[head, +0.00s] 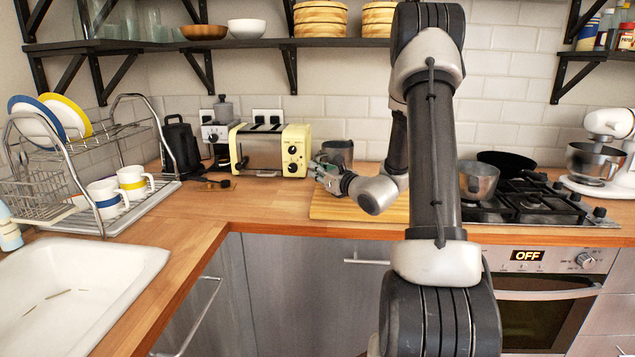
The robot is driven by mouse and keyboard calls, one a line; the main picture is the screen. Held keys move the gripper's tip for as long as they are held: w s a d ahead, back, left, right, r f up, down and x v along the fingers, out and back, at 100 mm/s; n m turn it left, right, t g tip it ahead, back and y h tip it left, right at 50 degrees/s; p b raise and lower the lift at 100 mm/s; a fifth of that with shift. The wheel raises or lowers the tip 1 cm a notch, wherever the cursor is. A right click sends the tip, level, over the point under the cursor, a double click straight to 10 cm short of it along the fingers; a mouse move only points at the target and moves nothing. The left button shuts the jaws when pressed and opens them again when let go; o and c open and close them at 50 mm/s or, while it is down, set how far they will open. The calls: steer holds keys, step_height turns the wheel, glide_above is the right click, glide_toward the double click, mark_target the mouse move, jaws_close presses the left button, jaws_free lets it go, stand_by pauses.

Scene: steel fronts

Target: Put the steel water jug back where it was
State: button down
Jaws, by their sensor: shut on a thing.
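The steel water jug (339,152) is a dark grey metal vessel, upright at the back of the counter, right of the cream toaster. My gripper (322,168) is at the jug's lower front left and shut on it. My gripper and wrist hide the jug's lower part. I cannot tell whether its base touches the wooden board (325,209) or is held just above it.
The cream toaster (270,150) stands close on the left, with a coffee maker (217,135) beyond it. A steel pot (479,180) and a black pan (506,160) sit on the hob to the right. A shelf (250,43) runs above.

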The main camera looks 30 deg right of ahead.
steer(key=shift+f, duration=1.65)
steer(key=shift+f, duration=0.1)
steer(key=c, duration=1.6)
jaws_free()
steer(key=shift+c, duration=0.2)
